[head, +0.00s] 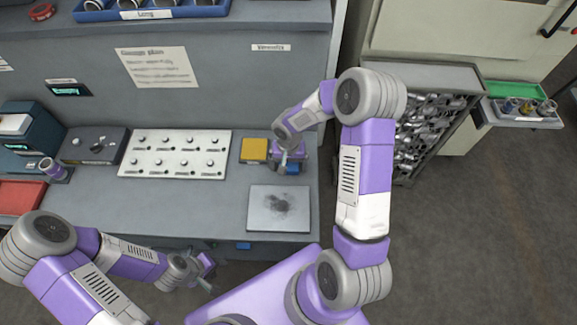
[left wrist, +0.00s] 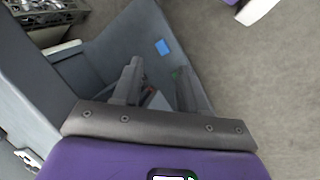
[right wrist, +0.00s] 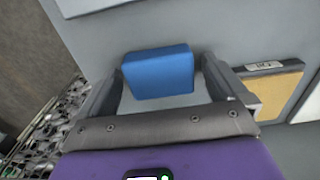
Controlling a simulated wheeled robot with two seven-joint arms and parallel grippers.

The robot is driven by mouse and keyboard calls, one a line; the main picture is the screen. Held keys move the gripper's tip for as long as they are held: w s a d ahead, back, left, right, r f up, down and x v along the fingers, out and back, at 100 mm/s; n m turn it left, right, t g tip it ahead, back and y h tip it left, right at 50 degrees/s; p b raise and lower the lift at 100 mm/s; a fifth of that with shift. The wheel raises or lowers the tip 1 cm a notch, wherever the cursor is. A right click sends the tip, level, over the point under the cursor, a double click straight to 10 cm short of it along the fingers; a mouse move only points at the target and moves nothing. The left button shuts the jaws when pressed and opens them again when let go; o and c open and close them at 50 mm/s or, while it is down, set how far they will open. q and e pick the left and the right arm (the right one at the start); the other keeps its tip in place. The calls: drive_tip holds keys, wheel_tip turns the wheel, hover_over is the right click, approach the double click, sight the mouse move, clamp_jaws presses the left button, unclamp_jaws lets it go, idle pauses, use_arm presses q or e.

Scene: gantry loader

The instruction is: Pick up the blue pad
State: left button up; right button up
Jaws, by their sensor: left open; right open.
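The blue pad (right wrist: 158,72) is a small block on the grey bench top in the right wrist view. It lies between and just ahead of the open fingers of my right gripper (right wrist: 178,90). Whether the fingers touch it I cannot tell. In the head view the blue pad (head: 292,169) shows only partly, under my right gripper (head: 289,160) near the bench's right end. My left gripper (head: 207,272) is open and empty off the bench's front edge; it also shows in the left wrist view (left wrist: 158,92).
A yellow pad (head: 254,150) in a tray lies just left of my right gripper. A stained grey plate (head: 279,208) lies in front of it. A white panel with several knobs (head: 175,154) is further left. A bin of metal parts (head: 425,125) stands right of the bench.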

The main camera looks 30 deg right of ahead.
sight(288, 164)
drive_tip(key=shift+c, duration=0.5)
drive_tip(key=c, duration=0.9)
drive_tip(key=shift+c, duration=0.2)
wheel_tip(288, 164, up, 10)
drive_tip(key=shift+r+p, duration=0.1)
drive_tip(key=shift+p, duration=0.45)
